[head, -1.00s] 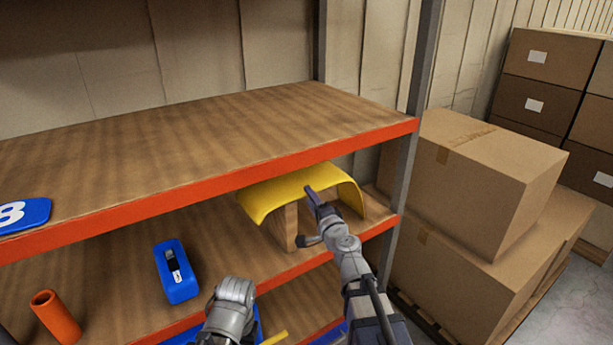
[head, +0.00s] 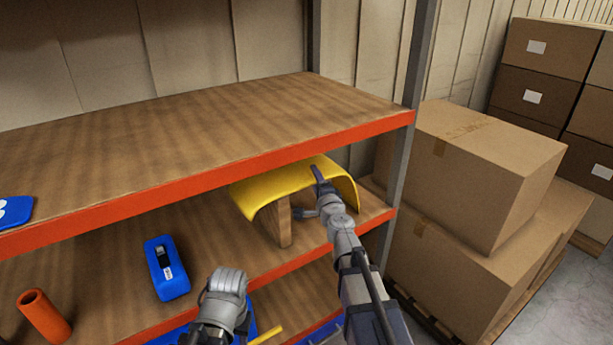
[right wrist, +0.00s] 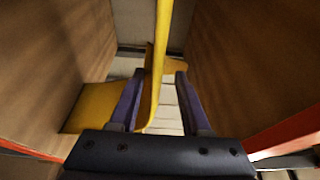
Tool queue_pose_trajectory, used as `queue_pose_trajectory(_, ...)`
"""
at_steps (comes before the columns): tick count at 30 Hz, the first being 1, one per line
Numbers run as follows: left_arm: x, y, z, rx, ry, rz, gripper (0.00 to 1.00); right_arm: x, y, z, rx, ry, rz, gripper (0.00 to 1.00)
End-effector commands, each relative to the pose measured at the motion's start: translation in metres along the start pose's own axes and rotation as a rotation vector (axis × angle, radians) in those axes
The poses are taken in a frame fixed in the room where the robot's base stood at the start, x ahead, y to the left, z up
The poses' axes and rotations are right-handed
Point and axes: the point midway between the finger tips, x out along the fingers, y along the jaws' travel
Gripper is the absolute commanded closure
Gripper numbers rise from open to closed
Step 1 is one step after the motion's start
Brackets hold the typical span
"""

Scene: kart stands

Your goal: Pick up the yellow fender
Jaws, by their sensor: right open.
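The yellow fender (head: 270,187) is a curved sheet resting over a wooden support (head: 284,222) on the middle shelf, just under the upper shelf's front edge. My right gripper (head: 308,192) is at the fender's near edge, one finger above the sheet and the other below it. In the right wrist view the fender (right wrist: 162,50) shows as a thin strip between the open fingers of my right gripper (right wrist: 160,74). The jaws are not closed on it. A grey part of my left arm shows at the bottom; no left fingers show.
The upper shelf's orange front edge (head: 200,187) runs close above the fender. A grey rack post (head: 408,130) stands to its right, with cardboard boxes (head: 490,170) beyond.

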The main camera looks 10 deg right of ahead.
Motion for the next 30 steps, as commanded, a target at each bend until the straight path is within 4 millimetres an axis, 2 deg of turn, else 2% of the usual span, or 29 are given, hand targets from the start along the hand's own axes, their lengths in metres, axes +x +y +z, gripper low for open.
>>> queue_pose_trajectory(9,-0.001,0.0,0.0,0.0,0.0,0.0,0.55,0.045,-0.001,0.004,0.0,0.0,0.0,0.53)
queue_pose_trajectory(17,-0.001,0.0,0.0,0.0,0.0,0.0,0.55,0.047,-0.001,0.004,0.0,0.0,0.0,0.53)
queue_pose_trajectory(30,-0.001,0.0,0.0,0.0,0.0,0.0,0.55,0.047,-0.001,0.004,0.0,0.0,0.0,1.0)
